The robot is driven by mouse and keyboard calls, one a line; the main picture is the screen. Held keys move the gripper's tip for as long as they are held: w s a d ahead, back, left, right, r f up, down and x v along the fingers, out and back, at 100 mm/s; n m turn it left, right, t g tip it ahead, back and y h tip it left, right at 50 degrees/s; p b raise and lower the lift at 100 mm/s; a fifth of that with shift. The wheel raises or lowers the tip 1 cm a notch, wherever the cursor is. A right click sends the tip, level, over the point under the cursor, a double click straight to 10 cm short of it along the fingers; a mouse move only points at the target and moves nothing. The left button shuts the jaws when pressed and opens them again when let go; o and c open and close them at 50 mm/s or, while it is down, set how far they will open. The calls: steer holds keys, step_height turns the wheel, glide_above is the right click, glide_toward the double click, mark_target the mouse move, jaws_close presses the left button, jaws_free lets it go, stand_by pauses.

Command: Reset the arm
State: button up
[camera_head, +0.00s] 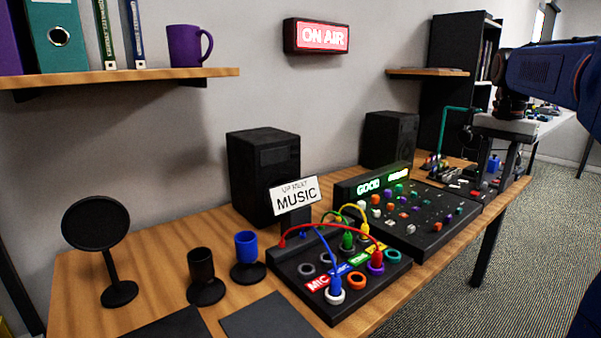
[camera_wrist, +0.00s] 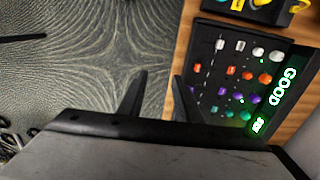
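My gripper (camera_wrist: 160,76) is open and empty in the wrist view, its two dark fingers apart above the carpet beside the table edge. In the head view my blue arm (camera_head: 555,75) reaches in from the right, high above the table's far right end. The black patch box (camera_head: 325,310) stands on the table with red, blue, green and yellow cables plugged into it. The blue cable (camera_head: 328,255) ends in the white-ringed socket at the front. A sign reading "MUSIC" (camera_head: 295,196) stands behind the box.
The mixer (camera_head: 430,235) with its lit "GOOD" display (camera_head: 368,186) is right of the patch box. Two speakers (camera_head: 263,175) stand behind. A round black stand (camera_head: 97,225) and two cup holders with plugs are at left. Open floor (camera_head: 545,240) lies to the right.

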steer(key=s+a+f+n+t, duration=0.2)
steer(key=s+a+f+n, duration=0.45)
steer(key=s+a, duration=0.65)
steer(key=s+a+f+n+t, duration=0.1)
steer(key=s+a+f+n, duration=0.1)
steer(key=s+f, duration=0.5)
steer(key=s+a+f+n+t, duration=0.1)
steer(key=s+a+f+n, duration=0.1)
steer(key=s+f, duration=0.5)
step_height(320, 180, down, 2)
steer(key=shift+s+a+f+t, duration=0.1)
steer(key=shift+s+a+t, duration=0.2)
steer(key=shift+a+t, duration=0.1)
